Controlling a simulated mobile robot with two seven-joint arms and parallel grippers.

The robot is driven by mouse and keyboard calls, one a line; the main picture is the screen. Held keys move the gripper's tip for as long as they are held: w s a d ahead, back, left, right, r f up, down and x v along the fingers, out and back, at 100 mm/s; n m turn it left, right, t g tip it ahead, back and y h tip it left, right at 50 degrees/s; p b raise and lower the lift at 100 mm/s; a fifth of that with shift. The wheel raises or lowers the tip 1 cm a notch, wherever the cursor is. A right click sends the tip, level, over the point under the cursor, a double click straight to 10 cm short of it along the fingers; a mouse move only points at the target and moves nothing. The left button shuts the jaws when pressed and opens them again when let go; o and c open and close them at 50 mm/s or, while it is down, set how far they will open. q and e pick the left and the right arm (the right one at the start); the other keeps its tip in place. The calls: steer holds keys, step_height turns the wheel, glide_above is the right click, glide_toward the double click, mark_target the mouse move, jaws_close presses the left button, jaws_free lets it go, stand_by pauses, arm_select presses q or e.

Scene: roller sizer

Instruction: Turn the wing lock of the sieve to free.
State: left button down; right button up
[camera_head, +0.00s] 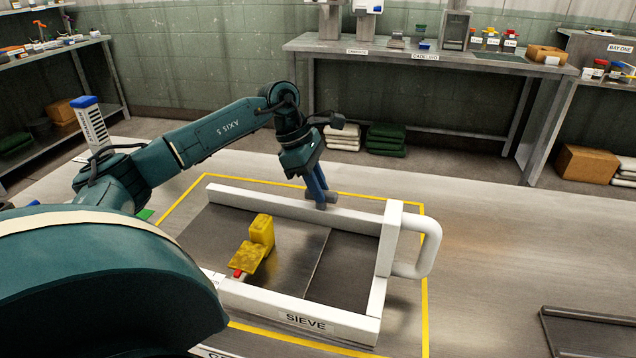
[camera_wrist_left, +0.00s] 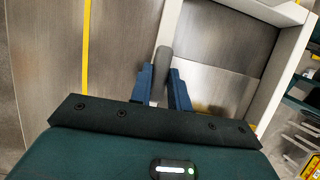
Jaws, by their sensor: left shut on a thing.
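The sieve (camera_head: 305,319) is a white frame with a label on its front rail and a looped handle on its right end. It lies flat on the metal table inside a yellow outline. My left gripper (camera_head: 321,196) reaches down to the far rail with its blue fingers. In the left wrist view the left gripper (camera_wrist_left: 160,74) is shut on a grey bar, the wing lock (camera_wrist_left: 163,57), which sits at the sieve's rail (camera_wrist_left: 171,22). The fingers hide part of the lock, and its exact angle is hard to tell. My right gripper is not in view.
A yellow stepped block (camera_head: 262,232) stands inside the sieve, with a small red part (camera_head: 238,273) by the near rail. A dark tray (camera_head: 590,330) lies at the lower right. A bench (camera_head: 430,58) stands behind.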

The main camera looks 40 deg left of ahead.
arm_select(q)
steer(key=shift+m, duration=0.3)
steer(key=c, duration=1.3)
jaws_free()
steer(key=shift+r, duration=0.1)
steer(key=p+v, duration=0.1)
steer(key=v, duration=1.2)
steer(key=shift+a, duration=0.1)
